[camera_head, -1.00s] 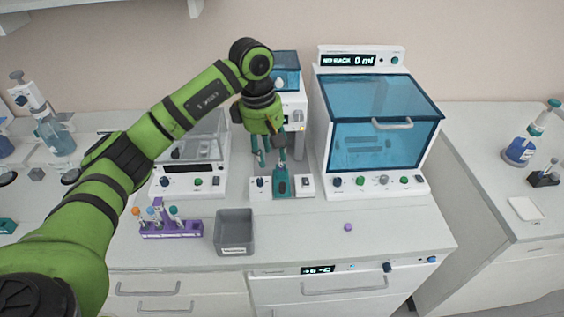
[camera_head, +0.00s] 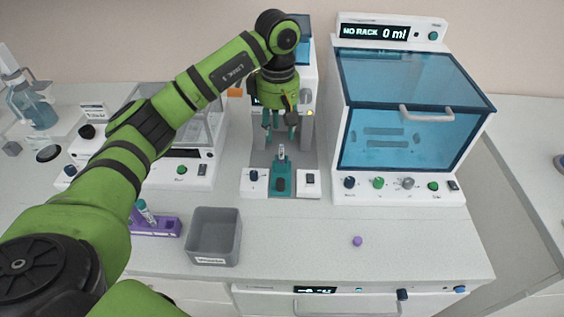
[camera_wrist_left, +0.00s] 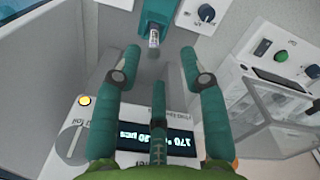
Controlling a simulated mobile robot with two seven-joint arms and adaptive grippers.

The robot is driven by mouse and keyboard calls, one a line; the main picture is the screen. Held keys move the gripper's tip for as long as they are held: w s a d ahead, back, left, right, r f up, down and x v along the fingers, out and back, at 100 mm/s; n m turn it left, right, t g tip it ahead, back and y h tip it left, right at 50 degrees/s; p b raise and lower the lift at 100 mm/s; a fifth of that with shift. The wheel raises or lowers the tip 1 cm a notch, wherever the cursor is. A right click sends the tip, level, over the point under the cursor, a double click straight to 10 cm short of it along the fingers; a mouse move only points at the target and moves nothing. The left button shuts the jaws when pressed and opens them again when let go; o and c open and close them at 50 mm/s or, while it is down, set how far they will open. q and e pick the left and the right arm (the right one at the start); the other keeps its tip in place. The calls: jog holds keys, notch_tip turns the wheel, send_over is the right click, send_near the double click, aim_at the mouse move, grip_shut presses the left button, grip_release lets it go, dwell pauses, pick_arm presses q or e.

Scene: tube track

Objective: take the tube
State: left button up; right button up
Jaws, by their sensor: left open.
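A small clear tube (camera_head: 281,153) with a pale label stands in the teal holder (camera_head: 281,183) at the front of the white machine in the middle. In the left wrist view the tube (camera_wrist_left: 154,37) sticks out of the teal holder (camera_wrist_left: 153,12), just beyond the fingertips and between their lines. My left gripper (camera_head: 280,138) is open and empty, behind and above the tube, with its fingers pointing down in the head view. The fingers (camera_wrist_left: 160,52) show apart in the wrist view, not touching the tube. My right gripper is not in view.
A blue-lidded machine (camera_head: 405,110) stands on the right. A purple cap (camera_head: 357,241) lies on the otherwise clear front counter. A lit display (camera_wrist_left: 167,137) lies below the fingers.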

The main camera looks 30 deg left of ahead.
aim_at(281, 142)
pick_arm(q)
jog(key=f+p, duration=0.1)
jog(key=f, duration=0.1)
jog(key=f+p, duration=0.1)
jog(key=p, duration=0.1)
jog(key=shift+w+f, duration=0.35)
jog(key=shift+w, duration=0.05)
notch_tip(281, 142, down, 2)
jog(key=shift+w+f+p, duration=0.15)
jog(key=shift+f+p, duration=0.1)
jog(key=shift+p, duration=0.25)
jog(key=shift+f, duration=0.45)
jog(key=shift+c, duration=0.8)
grip_shut()
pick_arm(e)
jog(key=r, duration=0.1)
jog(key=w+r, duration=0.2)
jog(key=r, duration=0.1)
